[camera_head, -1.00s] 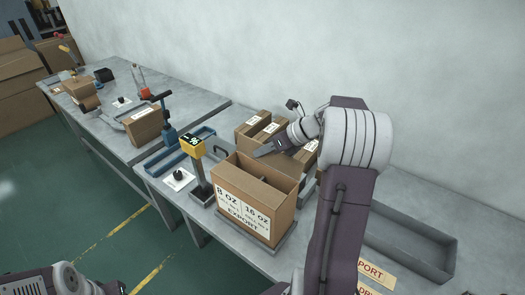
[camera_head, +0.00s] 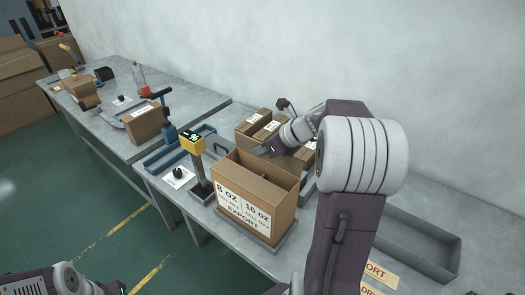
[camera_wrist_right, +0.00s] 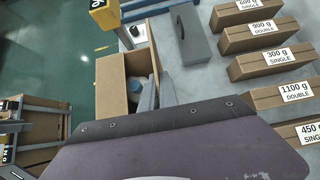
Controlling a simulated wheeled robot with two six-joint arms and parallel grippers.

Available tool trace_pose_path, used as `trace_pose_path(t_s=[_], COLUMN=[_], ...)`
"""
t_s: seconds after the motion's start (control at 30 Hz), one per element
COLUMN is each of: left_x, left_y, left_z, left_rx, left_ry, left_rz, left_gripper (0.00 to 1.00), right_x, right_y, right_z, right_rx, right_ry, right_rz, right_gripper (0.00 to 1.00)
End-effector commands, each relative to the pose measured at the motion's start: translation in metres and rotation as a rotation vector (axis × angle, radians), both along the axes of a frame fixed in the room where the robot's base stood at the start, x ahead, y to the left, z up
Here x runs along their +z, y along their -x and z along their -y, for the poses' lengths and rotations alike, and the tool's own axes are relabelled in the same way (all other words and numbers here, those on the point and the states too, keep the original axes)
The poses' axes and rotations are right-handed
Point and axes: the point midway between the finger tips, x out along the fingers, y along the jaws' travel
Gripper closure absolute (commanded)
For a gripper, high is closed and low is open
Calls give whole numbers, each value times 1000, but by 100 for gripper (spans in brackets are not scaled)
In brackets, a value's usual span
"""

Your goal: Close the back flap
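The open carton (camera_head: 253,205) stands upright on the bench, with "8 oz", "16 oz" and "EXPORT" on its front label. Its top is open; in the right wrist view the carton (camera_wrist_right: 110,85) shows grey-blue items (camera_wrist_right: 133,86) inside. A thin upright cardboard panel at its back edge (camera_wrist_right: 155,60) shows beside my fingers; I cannot tell wall from flap. My right gripper (camera_head: 270,150) is just behind and above the back edge. In the wrist view its two fingers (camera_wrist_right: 158,95) look close together, their gap unclear. My left gripper (camera_head: 122,289) is barely visible at the bottom left, away from the carton.
Labelled brown boxes (camera_wrist_right: 270,35) lie behind the carton, close to my right gripper. A yellow-headed post (camera_head: 192,142) stands left of it. A grey tray (camera_head: 420,245) lies to the right. Another carton (camera_head: 144,124) is on the left bench.

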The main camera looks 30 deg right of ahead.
Motion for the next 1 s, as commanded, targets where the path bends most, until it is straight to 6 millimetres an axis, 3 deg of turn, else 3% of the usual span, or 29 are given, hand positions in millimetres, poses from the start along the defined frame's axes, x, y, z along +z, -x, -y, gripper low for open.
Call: trace_pose_path(t_s=[0.4, 1.0], left_x=[-29, -36], left_y=[0, 0], left_z=[0, 0], left_rx=[0, 0], left_ry=[0, 0], left_rz=[0, 0], left_gripper=[64, 64], right_x=[-4, -2], right_y=[4, 5], right_z=[-11, -12], right_rx=[2, 0], right_ry=[238, 315], right_rz=[101, 131], right_gripper=[100, 100])
